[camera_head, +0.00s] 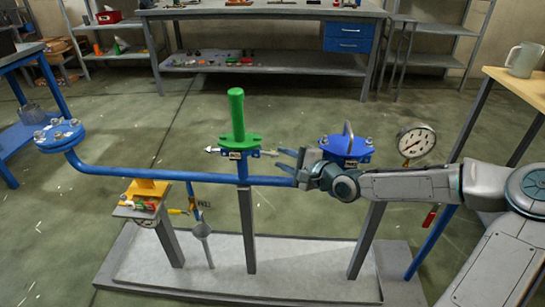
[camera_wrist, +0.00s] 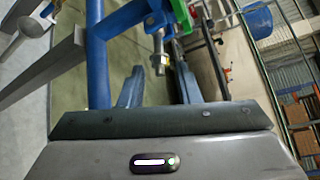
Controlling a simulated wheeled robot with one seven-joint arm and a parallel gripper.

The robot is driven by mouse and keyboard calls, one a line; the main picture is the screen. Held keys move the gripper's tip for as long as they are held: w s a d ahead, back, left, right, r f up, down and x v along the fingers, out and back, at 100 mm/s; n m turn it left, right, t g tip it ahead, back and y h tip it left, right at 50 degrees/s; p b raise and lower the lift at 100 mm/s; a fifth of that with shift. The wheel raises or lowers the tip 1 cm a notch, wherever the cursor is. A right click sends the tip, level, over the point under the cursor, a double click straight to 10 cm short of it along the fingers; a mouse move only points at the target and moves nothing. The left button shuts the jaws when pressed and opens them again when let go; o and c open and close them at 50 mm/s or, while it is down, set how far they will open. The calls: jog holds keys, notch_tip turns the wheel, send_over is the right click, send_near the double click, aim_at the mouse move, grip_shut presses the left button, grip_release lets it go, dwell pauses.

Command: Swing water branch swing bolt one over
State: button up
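A blue pipe branch carries a green flange with an upright green pipe (camera_head: 237,115). A silver swing bolt (camera_head: 210,150) sticks out flat to the left of the flange. Another silver swing bolt (camera_head: 270,153) sticks out to the right, towards my gripper (camera_head: 284,160). In the wrist view a bolt with a nut (camera_wrist: 158,60) lies between and beyond the fingertips of my gripper (camera_wrist: 158,85). My fingers are apart, with a visible gap around the bolt; I cannot tell whether either touches it. The label below the flange is too small to read.
A blue lidded flange (camera_head: 346,148) with a handle stands just behind my gripper. A pressure gauge (camera_head: 415,142) is to its right. The blue horizontal pipe (camera_head: 150,173) runs below my fingers.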

aim_at(275, 155)
jog(key=shift+b+x, duration=0.75)
jog(key=shift+x, duration=1.75)
grip_shut()
